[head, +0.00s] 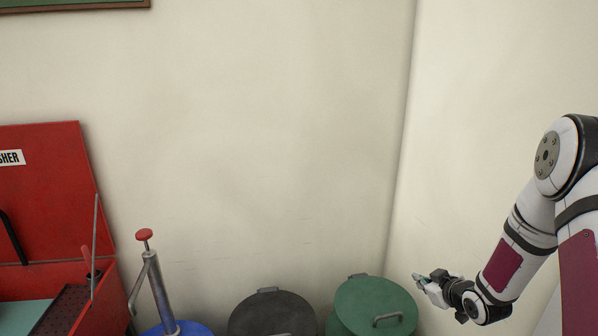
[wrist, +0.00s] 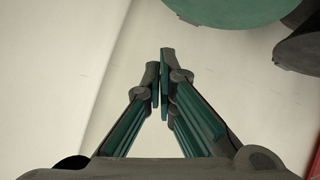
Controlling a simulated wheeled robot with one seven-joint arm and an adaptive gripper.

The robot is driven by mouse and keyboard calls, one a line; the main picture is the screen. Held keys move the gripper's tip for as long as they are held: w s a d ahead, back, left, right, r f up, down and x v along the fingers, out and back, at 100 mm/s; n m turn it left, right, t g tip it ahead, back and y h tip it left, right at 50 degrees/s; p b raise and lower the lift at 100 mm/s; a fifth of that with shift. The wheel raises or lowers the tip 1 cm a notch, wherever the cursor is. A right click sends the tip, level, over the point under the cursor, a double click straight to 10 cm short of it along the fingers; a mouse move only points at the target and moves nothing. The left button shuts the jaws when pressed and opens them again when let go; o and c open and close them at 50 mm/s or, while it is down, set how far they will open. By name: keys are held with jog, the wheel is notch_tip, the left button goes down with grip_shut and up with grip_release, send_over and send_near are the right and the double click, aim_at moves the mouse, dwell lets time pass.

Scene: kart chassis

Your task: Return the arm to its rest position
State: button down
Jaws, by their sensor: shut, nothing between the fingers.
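My gripper (head: 418,279) is at the lower right of the head view, at the end of my white and maroon arm. It points left, close to the green lidded bin (head: 376,303). In the wrist view my gripper (wrist: 164,75) has its fingertips together with nothing between them. The arm is bent, with the forearm slanting down to the left from the elbow at the right edge. The green bin's lid also shows at the top of the wrist view (wrist: 228,8).
A dark bin (head: 272,314) and a blue drum (head: 190,330) with a red-topped pump (head: 158,290) stand left of the green bin. An open red parts washer (head: 45,190) is at the far left. Pale walls (head: 270,130) meet in a corner behind the bins.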

jog(key=s+a+r+m+g+h, duration=0.2)
jog(key=s+r, duration=0.3)
jog(key=r, duration=0.6)
jog(key=s+a+r+m+g+h, duration=0.1)
jog(key=s+a+r, duration=0.35)
jog(key=r, duration=0.75)
jog(key=s+a+r+m+g, duration=0.1)
jog(key=s+a+r, duration=0.1)
jog(key=s, duration=0.7)
jog(key=s+a+r+m+g+y, duration=0.1)
jog(key=s+a+r, duration=0.1)
jog(key=s, duration=0.7)
jog(key=s+a+r+m+g, duration=0.1)
jog(key=s+a, duration=0.3)
jog(key=s, duration=0.5)
jog(key=shift+s+a+r+y, duration=0.15)
jog(key=shift+a+r+y, duration=0.15)
jog(key=shift+r, duration=0.5)
